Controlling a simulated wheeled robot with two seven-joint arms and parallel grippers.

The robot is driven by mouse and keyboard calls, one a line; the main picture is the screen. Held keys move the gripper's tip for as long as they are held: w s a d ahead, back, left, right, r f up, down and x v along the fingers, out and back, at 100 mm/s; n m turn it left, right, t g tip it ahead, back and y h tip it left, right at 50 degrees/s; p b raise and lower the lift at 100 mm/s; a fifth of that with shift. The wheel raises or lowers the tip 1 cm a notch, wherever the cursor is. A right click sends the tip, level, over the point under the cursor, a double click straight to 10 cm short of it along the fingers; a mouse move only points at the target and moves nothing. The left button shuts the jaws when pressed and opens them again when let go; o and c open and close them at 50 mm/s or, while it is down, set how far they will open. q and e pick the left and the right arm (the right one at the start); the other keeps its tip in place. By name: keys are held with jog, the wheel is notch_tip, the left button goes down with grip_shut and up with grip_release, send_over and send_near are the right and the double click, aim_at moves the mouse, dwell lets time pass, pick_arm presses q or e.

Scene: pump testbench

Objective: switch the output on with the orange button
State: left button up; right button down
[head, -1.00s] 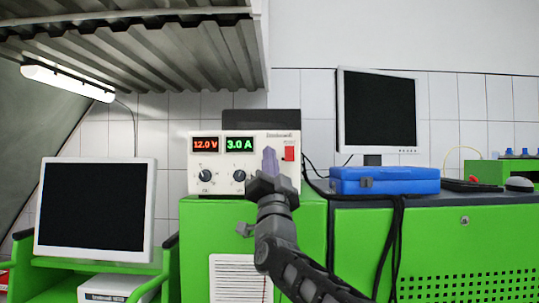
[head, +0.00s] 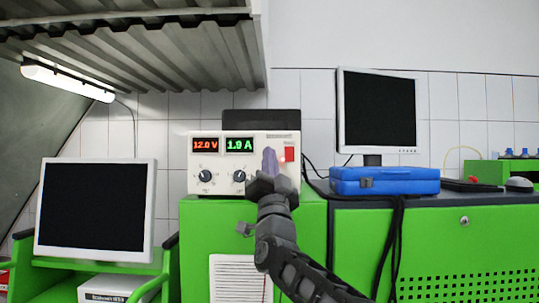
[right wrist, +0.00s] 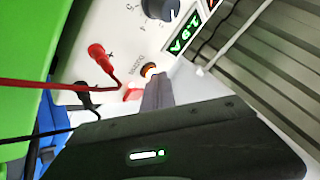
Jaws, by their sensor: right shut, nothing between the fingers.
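The power supply (head: 217,165) is a white box with two dials and lit displays reading 12.0 V in red and 1.9 A in green. My right gripper (head: 270,158) is shut and empty, its fingers in front of the right part of the panel. In the right wrist view the orange button (right wrist: 148,70) glows on the panel, right at the shut fingertips (right wrist: 156,82). Whether the tips touch it, I cannot tell. In the head view the fingers mostly hide the button. My left gripper is not in view.
Red (right wrist: 97,52) and black plugs with cables are in the panel. A blue case (head: 400,181) and a monitor (head: 378,110) stand to the right. Another monitor (head: 95,210) stands at the left.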

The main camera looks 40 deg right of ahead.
jog(key=shift+s+a+b, duration=0.5)
jog(key=shift+s+b, duration=0.2)
jog(key=shift+b, duration=0.05)
jog(key=s+a+b, duration=0.3)
jog(key=s+b, duration=0.1)
jog(key=shift+s+a, duration=0.35)
jog(key=shift+s, duration=0.05)
dwell(0.6)
